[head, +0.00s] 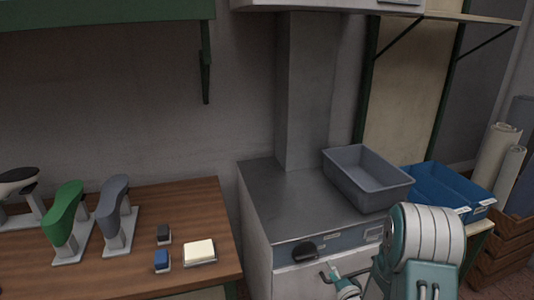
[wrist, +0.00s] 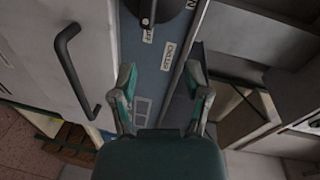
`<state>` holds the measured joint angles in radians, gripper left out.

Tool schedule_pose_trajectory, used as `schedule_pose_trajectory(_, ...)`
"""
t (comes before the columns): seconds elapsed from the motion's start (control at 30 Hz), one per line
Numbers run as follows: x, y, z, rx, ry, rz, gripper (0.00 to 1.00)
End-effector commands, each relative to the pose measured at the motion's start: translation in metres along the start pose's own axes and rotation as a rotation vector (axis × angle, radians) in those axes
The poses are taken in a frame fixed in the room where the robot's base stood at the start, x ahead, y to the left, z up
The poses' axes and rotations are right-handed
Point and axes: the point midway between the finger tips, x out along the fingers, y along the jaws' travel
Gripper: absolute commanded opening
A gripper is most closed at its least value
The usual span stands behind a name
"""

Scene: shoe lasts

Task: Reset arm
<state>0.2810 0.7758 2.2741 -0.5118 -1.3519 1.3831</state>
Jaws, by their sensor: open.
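My arm (head: 428,245) shows at the lower right of the head view, in front of the grey metal cabinet. My gripper (wrist: 160,78) is open in the wrist view, its two teal fingers spread apart with nothing between them. It faces the cabinet's blue-grey front panel (wrist: 149,82), which carries small white labels. A black bar handle (wrist: 72,62) is to the left of the fingers in that view. In the head view the gripper end is small and partly cut off near the bottom edge, close to the cabinet front.
A grey bin (head: 368,190) stands on the metal cabinet top (head: 285,205), with blue bins (head: 450,187) to its right. On the wooden table (head: 120,275) at left are a green last (head: 64,212), a grey last (head: 112,207), small blocks and a cream pad (head: 200,251).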

Motion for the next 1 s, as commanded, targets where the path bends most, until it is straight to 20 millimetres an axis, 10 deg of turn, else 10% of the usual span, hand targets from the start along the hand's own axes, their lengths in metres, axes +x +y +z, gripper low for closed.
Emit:
schedule_pose_trajectory(0.47, -0.029, -0.110, -0.026, -0.539, 0.003, 0.366, 0.61)
schedule_pose_trajectory(1.0, -0.159, -0.199, 0.002, -0.902, -0.233, 0.700, 0.61)
